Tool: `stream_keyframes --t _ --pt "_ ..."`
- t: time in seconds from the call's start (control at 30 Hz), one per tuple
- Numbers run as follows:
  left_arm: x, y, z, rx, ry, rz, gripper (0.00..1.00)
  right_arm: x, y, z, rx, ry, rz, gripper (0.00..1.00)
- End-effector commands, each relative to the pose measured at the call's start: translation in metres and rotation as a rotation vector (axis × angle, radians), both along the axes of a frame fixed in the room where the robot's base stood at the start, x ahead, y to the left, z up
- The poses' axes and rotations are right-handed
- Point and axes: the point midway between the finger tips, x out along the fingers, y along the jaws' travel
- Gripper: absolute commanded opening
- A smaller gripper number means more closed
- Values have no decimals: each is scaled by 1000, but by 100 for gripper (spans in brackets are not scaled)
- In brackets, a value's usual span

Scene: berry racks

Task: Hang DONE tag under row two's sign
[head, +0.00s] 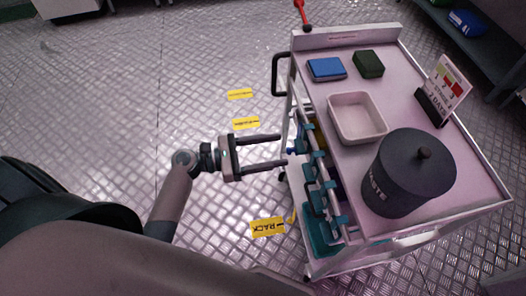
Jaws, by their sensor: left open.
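My left gripper (284,150) reaches in from the left with its two fingers apart and nothing visible between them. Its fingertips are close to the left side of a white cart (475,178), where several blue-teal clips or hooks (319,201) line a rail. I cannot tell whether the fingertips touch anything there. Some yellow and dark items hang or sit behind the clips, but they are too small to identify. I cannot make out a DONE tag or row two's sign. My right gripper is not in view.
The cart top holds a dark lidded WASTE bin (408,175), a white tray (357,117), a blue box (326,69), a dark green box (368,63) and a sign stand (444,92). Yellow floor labels (267,227) lie on open metal flooring left of the cart. Shelving stands at upper right.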

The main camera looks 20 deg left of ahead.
Motion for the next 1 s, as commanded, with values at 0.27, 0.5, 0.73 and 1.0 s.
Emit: stream_keyframes --t 0.27,0.5,0.73,1.0 --pt "16 -24 2 -1 0 -1 58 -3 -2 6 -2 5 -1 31" --pt "28 -42 1 -2 -1 -1 58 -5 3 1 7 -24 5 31" --pt "35 -51 0 -1 1 0 58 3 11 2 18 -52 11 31" --pt "36 -54 0 0 0 0 58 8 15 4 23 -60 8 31"
